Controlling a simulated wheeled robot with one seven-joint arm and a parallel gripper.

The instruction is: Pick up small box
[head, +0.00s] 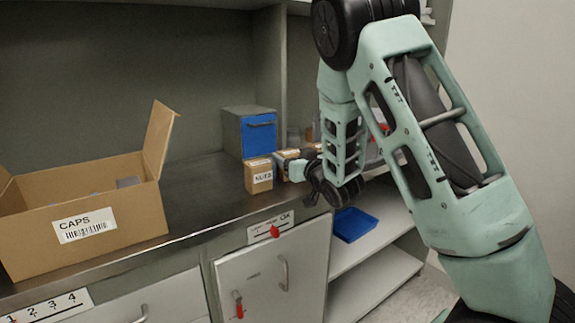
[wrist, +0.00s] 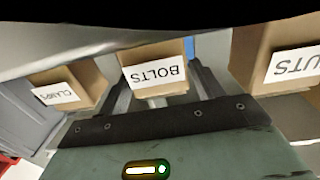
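Several small brown cardboard boxes with white labels stand on the counter. In the wrist view, the box marked BOLTS (wrist: 156,52) lies between the two fingers of my gripper (wrist: 162,82). The fingers are apart, one on each side of it, and whether they touch it is unclear. The CLAMPS box (wrist: 72,84) is to the left and the NUTS box (wrist: 270,45) to the right, both outside the fingers. In the head view, the NUTS box (head: 259,176) is in front, and my gripper (head: 296,169) is just right of it, partly hiding the boxes behind.
A large open carton marked CAPS (head: 100,225) stands on the counter (head: 190,220) at left. A grey cabinet with a blue drawer (head: 259,136) is behind the small boxes. Below are cupboard doors and an open shelf with a blue tray (head: 354,224). Clear counter lies between carton and boxes.

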